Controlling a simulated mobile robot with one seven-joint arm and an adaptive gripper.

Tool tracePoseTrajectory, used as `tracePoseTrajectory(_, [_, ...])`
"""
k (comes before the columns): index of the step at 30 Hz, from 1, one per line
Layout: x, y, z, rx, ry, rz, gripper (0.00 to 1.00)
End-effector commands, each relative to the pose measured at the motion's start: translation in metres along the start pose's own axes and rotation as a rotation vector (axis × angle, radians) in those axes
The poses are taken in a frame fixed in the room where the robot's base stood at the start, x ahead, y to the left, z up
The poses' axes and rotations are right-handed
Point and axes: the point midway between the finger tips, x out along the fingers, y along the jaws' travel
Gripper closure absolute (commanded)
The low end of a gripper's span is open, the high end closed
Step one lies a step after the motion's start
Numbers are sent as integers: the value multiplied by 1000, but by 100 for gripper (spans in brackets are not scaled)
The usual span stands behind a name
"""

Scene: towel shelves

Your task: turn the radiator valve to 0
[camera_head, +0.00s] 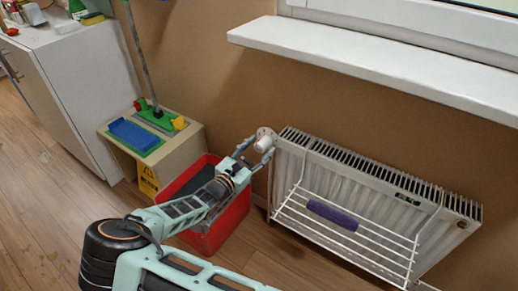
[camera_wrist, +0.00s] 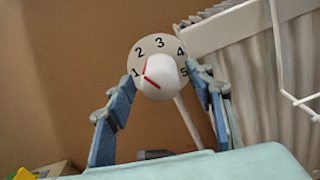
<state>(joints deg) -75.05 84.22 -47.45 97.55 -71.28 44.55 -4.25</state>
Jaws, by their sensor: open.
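The radiator valve knob (camera_head: 263,144) is white and sits at the radiator's upper left corner. In the wrist view the knob (camera_wrist: 160,82) stands in front of a round beige dial (camera_wrist: 152,42) marked 1 to 5. A red mark on the knob runs up and left, its upper end near the 1 and 2; the exact setting is hard to tell. No 0 is visible. My gripper (camera_wrist: 160,76) is open, with one blue-grey finger on each side of the knob. I cannot tell whether either finger touches it. In the head view my gripper (camera_head: 257,149) reaches the valve from the left.
The white radiator (camera_head: 290,165) carries a wire rack (camera_head: 380,246) with a purple roll (camera_head: 332,215). A windowsill (camera_head: 370,66) juts out above. A red bin (camera_head: 235,217) stands below my forearm. A small stand (camera_head: 188,133) and a white cabinet (camera_head: 75,90) are left.

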Motion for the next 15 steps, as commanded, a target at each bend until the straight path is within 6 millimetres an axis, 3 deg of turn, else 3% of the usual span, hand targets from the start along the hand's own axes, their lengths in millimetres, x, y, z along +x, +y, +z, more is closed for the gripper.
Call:
tracePoseTrajectory(2, [0,0,0,0,0,0,53])
tracePoseTrajectory(12, [0,0,0,0,0,0,91])
tracePoseTrajectory(15, [0,0,0,-1,0,0,93])
